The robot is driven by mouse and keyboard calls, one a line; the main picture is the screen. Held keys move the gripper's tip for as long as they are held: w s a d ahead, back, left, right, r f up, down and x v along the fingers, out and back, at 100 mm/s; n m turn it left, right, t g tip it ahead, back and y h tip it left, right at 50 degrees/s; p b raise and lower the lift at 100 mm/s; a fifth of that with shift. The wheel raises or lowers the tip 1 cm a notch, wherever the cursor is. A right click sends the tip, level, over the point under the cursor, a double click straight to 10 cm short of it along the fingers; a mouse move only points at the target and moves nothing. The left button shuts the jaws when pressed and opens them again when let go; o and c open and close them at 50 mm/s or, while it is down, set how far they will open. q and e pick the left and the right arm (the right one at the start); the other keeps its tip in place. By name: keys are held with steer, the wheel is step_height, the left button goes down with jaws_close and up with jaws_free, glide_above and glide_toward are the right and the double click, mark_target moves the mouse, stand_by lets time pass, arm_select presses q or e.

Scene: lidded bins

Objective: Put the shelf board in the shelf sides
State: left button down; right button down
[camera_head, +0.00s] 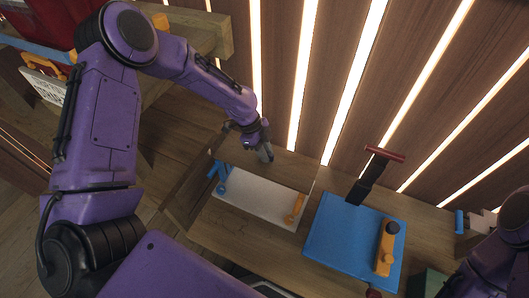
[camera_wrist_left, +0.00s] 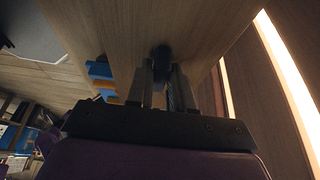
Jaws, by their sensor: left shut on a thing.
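My left gripper (camera_head: 264,150) reaches down at the back edge of the wooden worktop, just behind a white board. In the left wrist view my left gripper (camera_wrist_left: 163,78) has its two fingers close around a small dark bluish thing (camera_wrist_left: 162,53), set against a wooden surface. What this thing is, I cannot tell. I cannot pick out the shelf board or the shelf sides with certainty. The white board (camera_head: 258,202) lies flat, with blue parts (camera_head: 219,176) at its left end and an orange part (camera_head: 295,208) at its right. My right gripper is not visible.
A blue board (camera_head: 340,238) with an orange and black tool (camera_head: 386,248) lies to the right. A black tool with a red bar (camera_head: 372,175) stands behind it. A slatted wall with light strips closes off the back. My right arm is at the lower right corner.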

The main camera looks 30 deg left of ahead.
arm_select(q)
steer(key=shift+r, duration=0.1)
steer(key=c, duration=1)
jaws_free()
steer(key=p+v, duration=0.3)
steer(key=v, duration=0.9)
